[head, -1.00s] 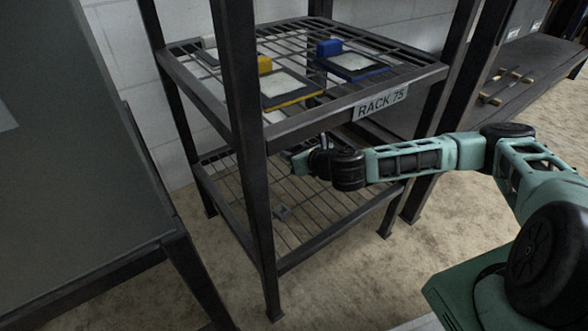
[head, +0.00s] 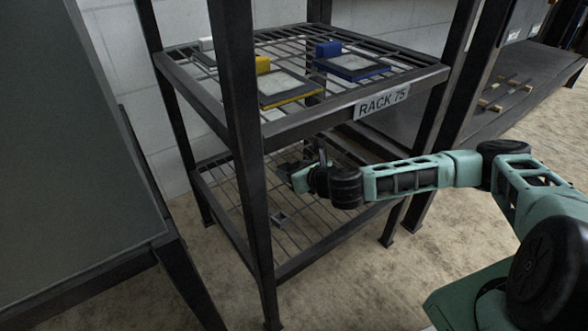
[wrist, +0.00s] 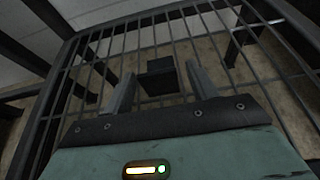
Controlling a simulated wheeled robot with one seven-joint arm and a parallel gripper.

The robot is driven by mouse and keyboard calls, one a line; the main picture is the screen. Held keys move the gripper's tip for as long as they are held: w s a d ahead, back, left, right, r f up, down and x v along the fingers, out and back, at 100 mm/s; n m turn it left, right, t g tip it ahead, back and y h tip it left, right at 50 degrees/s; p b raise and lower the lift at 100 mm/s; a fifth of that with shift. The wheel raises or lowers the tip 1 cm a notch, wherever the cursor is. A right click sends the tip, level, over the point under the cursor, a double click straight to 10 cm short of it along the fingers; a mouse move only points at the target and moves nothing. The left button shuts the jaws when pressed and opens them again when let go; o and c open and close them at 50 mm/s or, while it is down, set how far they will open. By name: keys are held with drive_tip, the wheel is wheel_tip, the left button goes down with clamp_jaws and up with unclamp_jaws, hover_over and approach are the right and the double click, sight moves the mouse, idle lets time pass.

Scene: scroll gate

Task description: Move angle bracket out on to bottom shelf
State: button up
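A dark blocky piece (wrist: 158,75) shows between the fingertips, with gaps on both sides, over the shelf bars. I cannot tell whether it is the same piece as in the head view. The fingertips are hard to make out in the head view.
The upper shelf, labelled RACK 75 (head: 381,102), lies above my arm. It carries a yellow-edged tray (head: 288,88) and a blue-edged tray (head: 353,66). A dark front post (head: 236,120) stands left of my gripper. Much of the bottom shelf is bare.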

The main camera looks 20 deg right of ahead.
drive_tip(key=shift+r, duration=0.1)
drive_tip(key=shift+s+d+r, duration=0.1)
drive_tip(key=shift+s+r, duration=0.1)
drive_tip(key=p+v, duration=0.5)
drive_tip(key=v, duration=0.6)
drive_tip(key=shift+s+p, duration=0.2)
drive_tip(key=shift+p, duration=0.15)
drive_tip(key=shift+s, duration=0.1)
